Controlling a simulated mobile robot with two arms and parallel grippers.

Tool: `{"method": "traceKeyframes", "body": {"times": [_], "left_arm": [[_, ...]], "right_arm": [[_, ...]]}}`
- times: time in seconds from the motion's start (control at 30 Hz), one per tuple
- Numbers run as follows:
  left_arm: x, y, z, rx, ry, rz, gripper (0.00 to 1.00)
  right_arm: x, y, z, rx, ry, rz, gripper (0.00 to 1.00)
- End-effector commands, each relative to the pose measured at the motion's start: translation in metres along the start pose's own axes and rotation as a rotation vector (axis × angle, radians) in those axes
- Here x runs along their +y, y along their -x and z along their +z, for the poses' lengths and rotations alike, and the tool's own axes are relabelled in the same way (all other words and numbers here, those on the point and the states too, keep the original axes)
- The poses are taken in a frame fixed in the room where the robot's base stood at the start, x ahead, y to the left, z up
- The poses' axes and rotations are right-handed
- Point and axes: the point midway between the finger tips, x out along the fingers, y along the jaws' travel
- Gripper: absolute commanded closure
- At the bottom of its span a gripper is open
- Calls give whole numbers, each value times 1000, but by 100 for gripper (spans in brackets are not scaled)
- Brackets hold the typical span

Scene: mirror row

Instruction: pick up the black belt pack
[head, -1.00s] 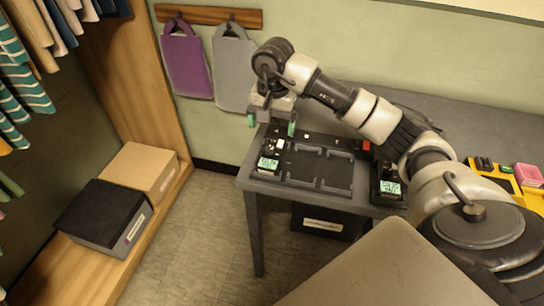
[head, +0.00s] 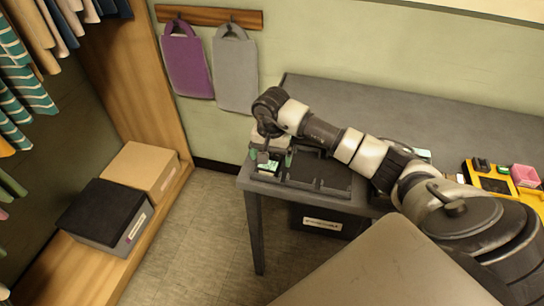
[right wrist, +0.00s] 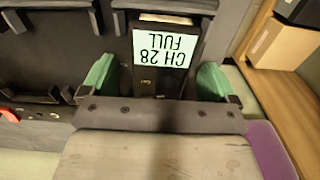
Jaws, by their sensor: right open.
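The black belt pack (right wrist: 165,48), with a lit screen reading "CH 28 FULL" upside down, sits at the left end of a dark tray (head: 320,175) on the grey table. Its screen also shows in the head view (head: 267,166). My right gripper (head: 270,156) is low over it. In the right wrist view its green fingertips (right wrist: 155,77) are open, one on each side of the pack, with visible gaps. I cannot tell how deep they reach. My left gripper is not in view.
My right arm covers the tray's right side and part of the grey table (head: 455,120). A yellow tray (head: 470,173) with small items stands at the right. Purple (head: 187,65) and grey (head: 236,75) bags hang behind. Boxes stand on a shelf at left.

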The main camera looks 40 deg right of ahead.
Motion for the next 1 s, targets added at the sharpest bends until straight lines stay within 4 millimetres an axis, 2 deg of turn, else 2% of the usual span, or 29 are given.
{"method": "traceKeyframes", "body": {"times": [0.13,0.5,0.83,1.0], "left_arm": [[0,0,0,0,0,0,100],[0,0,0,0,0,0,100],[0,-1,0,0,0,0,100],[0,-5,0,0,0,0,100]], "right_arm": [[0,0,0,0,0,0,12],[0,0,0,0,0,0,69],[0,5,0,1,0,-2,69],[0,22,-1,4,0,-4,69]]}}
